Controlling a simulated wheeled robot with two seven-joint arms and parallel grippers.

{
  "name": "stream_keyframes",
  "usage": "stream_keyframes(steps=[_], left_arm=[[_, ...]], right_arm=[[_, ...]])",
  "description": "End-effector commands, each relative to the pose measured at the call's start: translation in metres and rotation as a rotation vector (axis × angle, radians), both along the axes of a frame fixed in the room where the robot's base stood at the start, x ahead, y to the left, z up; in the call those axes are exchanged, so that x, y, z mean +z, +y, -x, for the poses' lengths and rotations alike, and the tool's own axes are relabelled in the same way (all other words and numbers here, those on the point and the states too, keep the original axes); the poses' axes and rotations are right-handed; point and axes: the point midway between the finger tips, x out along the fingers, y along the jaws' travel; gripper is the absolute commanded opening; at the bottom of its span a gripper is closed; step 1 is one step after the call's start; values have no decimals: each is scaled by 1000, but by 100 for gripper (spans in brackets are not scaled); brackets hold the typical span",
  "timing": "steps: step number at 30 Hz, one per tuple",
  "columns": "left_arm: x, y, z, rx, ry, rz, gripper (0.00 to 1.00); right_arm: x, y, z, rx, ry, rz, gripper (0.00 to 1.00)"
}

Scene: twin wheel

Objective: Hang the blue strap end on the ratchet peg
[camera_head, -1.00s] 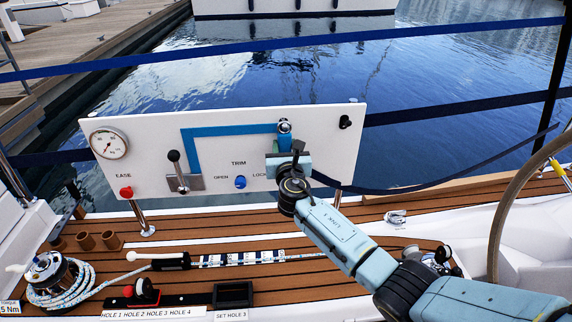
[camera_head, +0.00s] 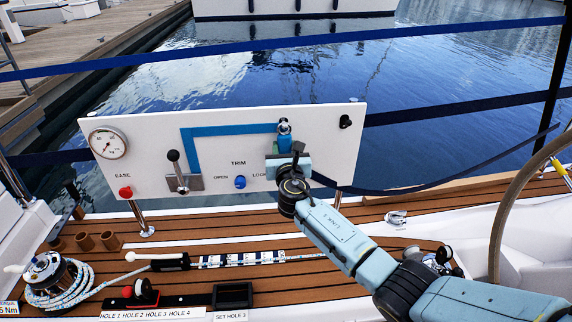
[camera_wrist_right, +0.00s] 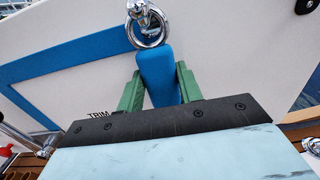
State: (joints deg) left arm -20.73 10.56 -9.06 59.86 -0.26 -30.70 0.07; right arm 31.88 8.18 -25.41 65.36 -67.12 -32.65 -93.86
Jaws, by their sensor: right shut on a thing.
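The blue strap end (camera_wrist_right: 158,75) stands upright between the green fingers of my right gripper (camera_wrist_right: 158,88), which is shut on it. A chrome ring (camera_wrist_right: 149,42) sits at its top, against chrome hardware on the white panel that appears to be the ratchet peg (camera_wrist_right: 136,8). I cannot tell whether the ring is around the peg or only in front of it. In the head view, the peg (camera_head: 284,128) is at the right end of the light blue band. My right gripper (camera_head: 287,160) is just below it and hides most of the strap end. My left gripper is not in view.
The white panel (camera_head: 225,150) carries a gauge (camera_head: 108,144), a red button (camera_head: 126,192), a lever (camera_head: 175,165), a blue knob (camera_head: 240,182) and a black knob (camera_head: 345,121). A dark strap (camera_head: 430,187) runs right from beside my gripper. A winch (camera_head: 48,275) stands lower left.

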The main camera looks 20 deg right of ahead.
Motion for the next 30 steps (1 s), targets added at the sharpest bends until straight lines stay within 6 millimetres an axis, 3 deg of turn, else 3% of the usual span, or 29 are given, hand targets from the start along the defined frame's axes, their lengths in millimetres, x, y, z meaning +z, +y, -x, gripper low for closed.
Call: stream_keyframes(steps=[1, 6, 17, 23, 30], left_arm=[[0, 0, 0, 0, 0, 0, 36], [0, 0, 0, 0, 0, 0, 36], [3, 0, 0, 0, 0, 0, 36], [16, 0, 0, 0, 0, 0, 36], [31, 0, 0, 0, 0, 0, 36]], right_arm=[[0, 0, 0, 0, -1, 0, 40], [0, 0, 0, 0, -1, 0, 61], [0, 1, 4, 0, 0, 1, 61], [2, 7, 32, 2, 1, 0, 61], [2, 20, 83, 2, 2, 0, 61]])
